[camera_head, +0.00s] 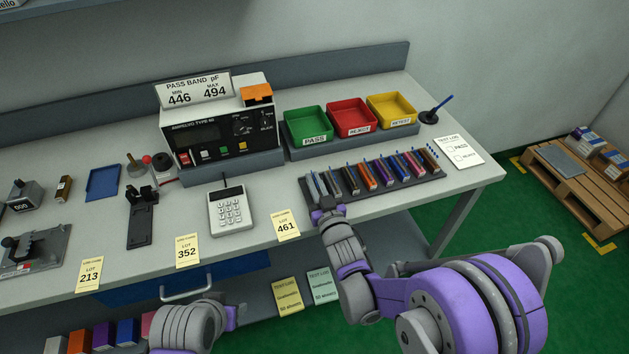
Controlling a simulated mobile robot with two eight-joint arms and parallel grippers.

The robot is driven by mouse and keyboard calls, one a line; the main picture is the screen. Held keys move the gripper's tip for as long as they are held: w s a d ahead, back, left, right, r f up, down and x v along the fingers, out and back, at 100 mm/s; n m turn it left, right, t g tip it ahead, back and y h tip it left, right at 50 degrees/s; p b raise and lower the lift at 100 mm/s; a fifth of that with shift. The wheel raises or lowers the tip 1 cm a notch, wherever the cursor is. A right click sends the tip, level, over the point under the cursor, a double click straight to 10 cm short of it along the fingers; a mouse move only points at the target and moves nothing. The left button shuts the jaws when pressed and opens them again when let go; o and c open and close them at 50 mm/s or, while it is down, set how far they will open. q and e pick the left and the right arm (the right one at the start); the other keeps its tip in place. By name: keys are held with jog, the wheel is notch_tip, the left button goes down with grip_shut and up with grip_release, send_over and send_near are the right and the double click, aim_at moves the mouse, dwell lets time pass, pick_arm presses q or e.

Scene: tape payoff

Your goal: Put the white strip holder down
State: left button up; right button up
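A dark rack (408,192) on the bench holds a row of upright strip holders in several colours. A pale strip holder that looks white (319,184) stands at the rack's left end. Another pale one is close beside it. My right gripper (322,202) is at that left end, right at the lower part of the pale holders. It is small here, and its fingers are partly lost against the rack, so I cannot tell whether they are open or shut on a holder. My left arm shows at the bottom, but its gripper is not visible.
Green (308,125), red (350,117) and yellow (391,107) bins stand behind the rack. A keypad (229,211) and the meter (219,138) are to its left. A paper test log (457,151) lies to its right. The bench's front edge runs below my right gripper.

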jog(key=o, duration=0.3)
jog(key=shift+r, duration=0.1)
